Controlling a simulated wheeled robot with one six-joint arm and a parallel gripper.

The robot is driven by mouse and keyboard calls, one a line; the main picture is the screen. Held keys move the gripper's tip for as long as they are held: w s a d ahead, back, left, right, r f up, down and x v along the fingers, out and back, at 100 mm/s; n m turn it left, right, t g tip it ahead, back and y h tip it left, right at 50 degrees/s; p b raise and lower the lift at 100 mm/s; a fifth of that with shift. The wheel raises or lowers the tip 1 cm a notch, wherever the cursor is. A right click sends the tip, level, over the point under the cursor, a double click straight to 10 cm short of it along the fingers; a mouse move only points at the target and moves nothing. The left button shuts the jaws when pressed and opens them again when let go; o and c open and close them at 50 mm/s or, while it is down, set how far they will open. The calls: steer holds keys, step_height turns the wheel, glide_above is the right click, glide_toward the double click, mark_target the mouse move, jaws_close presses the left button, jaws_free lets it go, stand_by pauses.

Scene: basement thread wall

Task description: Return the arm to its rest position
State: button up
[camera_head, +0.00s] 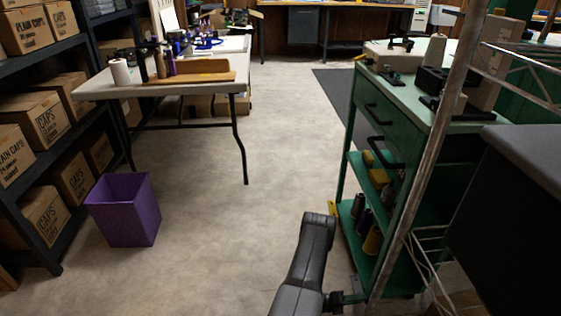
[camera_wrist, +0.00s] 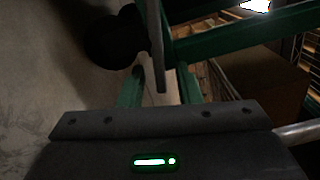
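My arm (camera_head: 305,262) rises from the bottom of the head view, a dark bent link just left of the green cart. My gripper (camera_wrist: 159,78) shows in the wrist view as two short greenish fingers standing apart above a dark bolted bar with a lit green indicator. Nothing shows held between them. In the head view the gripper cannot be made out clearly; a small dark part of my arm points right, close to the cart's foot.
The green cart (camera_head: 398,112) with spools and a metal pole (camera_head: 420,165) stand close on the right. A purple bin (camera_head: 124,210), a folding table (camera_head: 100,88) and shelves of boxes (camera_head: 38,122) are on the left. The floor (camera_head: 215,215) between is clear.

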stand_by(0.3)
steer(key=a, duration=0.4)
steer(key=a+p, duration=0.1)
steer(key=a, duration=0.4)
steer(key=s+a, duration=0.1)
steer(key=a, duration=0.3)
steer(key=shift+a+p, duration=0.25)
steer(key=shift+p, duration=0.05)
steer(key=d, duration=0.4)
steer(key=d+b, duration=0.1)
steer(key=d, duration=0.4)
steer(key=w+d+b, duration=0.1)
steer(key=d, duration=0.4)
steer(key=shift+f, duration=0.1)
steer(key=shift+a+r+n, duration=0.15)
steer(key=shift+r+n, duration=0.1)
steer(key=shift+n, duration=0.15)
steer(key=shift+w+r+n, duration=0.1)
steer(key=shift+r+n, duration=0.3)
steer(key=shift+n, duration=0.7)
